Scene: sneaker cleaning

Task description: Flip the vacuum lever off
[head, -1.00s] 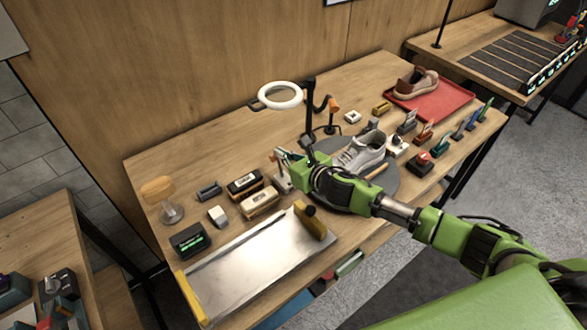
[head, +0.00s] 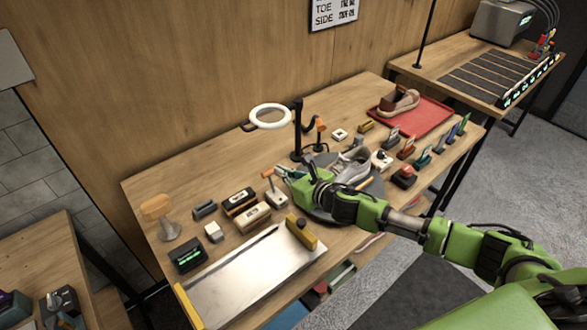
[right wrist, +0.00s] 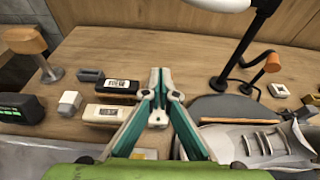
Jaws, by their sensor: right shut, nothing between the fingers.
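A small upright lever with an orange-brown handle (head: 267,173) on a pale post stands on the workbench, left of the grey sneaker (head: 349,164). I take it to be the vacuum lever. My right gripper (head: 279,170) is just right of the lever's handle, shut and empty. I cannot tell whether it touches the lever. In the right wrist view the closed fingertips (right wrist: 159,72) point away over the bench, and the lever is mostly hidden behind them. The sneaker (right wrist: 265,143) shows at the right there. My left gripper is not in view.
A ring lamp (head: 270,116) on a black post stands behind. Two labelled brushes (head: 254,217) and a metal tray (head: 235,283) lie left and in front. A red tray (head: 418,116) with a brown shoe is at the back right. Bare wood lies behind the lever.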

